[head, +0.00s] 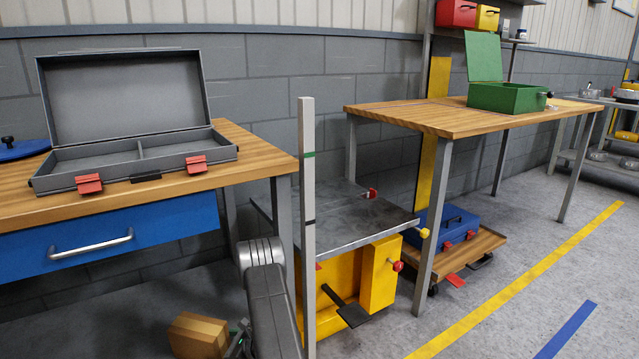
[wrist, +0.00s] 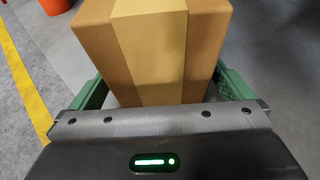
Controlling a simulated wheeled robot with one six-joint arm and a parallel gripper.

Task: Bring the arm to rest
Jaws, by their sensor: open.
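My gripper (head: 238,340) is low near the floor at the bottom of the head view, at the end of my grey arm (head: 268,300). In the wrist view my gripper (wrist: 160,82) shows its two green fingers spread wide apart. A brown cardboard box (head: 197,336) with a lighter tape band lies just left of the gripper in the head view. The box (wrist: 155,50) also shows in the wrist view, straight ahead of the fingers and partly in line with the gap between them. I cannot tell whether the fingers touch it.
A wooden bench (head: 240,137) with an open grey toolbox (head: 135,155) stands at left. A grey post (head: 307,220) rises close beside my arm. A yellow lift cart (head: 345,285) and another bench (head: 440,118) with a green box (head: 507,97) stand right. Floor at right is clear.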

